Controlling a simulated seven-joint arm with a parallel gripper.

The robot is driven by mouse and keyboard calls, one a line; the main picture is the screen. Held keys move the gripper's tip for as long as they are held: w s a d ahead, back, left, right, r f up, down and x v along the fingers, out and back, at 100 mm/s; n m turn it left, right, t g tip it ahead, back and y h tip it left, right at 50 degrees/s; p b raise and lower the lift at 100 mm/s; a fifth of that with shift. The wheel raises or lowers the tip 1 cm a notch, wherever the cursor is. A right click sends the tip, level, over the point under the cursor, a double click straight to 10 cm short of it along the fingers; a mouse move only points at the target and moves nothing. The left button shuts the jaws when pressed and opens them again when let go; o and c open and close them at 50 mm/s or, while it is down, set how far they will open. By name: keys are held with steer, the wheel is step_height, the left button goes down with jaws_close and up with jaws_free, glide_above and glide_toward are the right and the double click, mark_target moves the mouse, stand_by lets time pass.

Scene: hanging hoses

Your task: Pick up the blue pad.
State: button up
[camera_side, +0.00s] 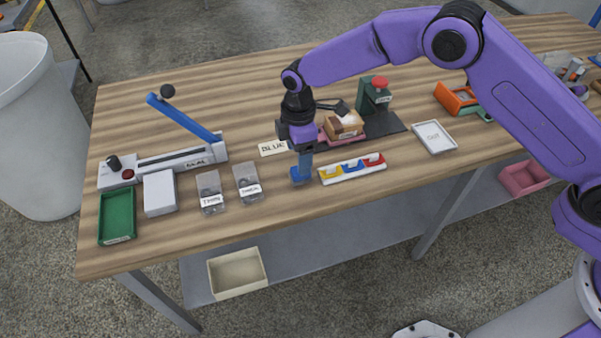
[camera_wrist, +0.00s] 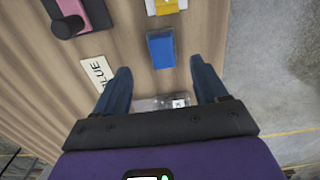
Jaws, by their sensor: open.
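The blue pad (camera_wrist: 161,50) is a small bright blue block on the wooden table (camera_side: 240,215). In the side view the blue pad (camera_side: 296,178) shows at the foot of my gripper, just left of the white rack, partly covered by the fingers. My gripper (camera_side: 303,170) points down over it, with dark blue fingers. In the wrist view my gripper (camera_wrist: 160,68) is open and empty. The pad lies between the lines of the two fingers, a little beyond their tips, with a gap on both sides. I cannot tell the exact height of the fingertips above the table.
The white rack (camera_side: 350,174) with yellow, blue and red pieces stands close right of the pad. A card reading BLUE (camera_side: 272,147) lies behind it. Two clear labelled bags (camera_side: 247,184) lie to the left. A pink tray (camera_side: 330,136) with a brown block is behind.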

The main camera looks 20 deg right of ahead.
mark_target(297, 179)
steer(key=f, duration=0.5)
steer(key=shift+s+d, duration=0.2)
steer(key=shift+d, duration=0.2)
steer(key=shift+f, duration=0.55)
steer(key=c, duration=1.1)
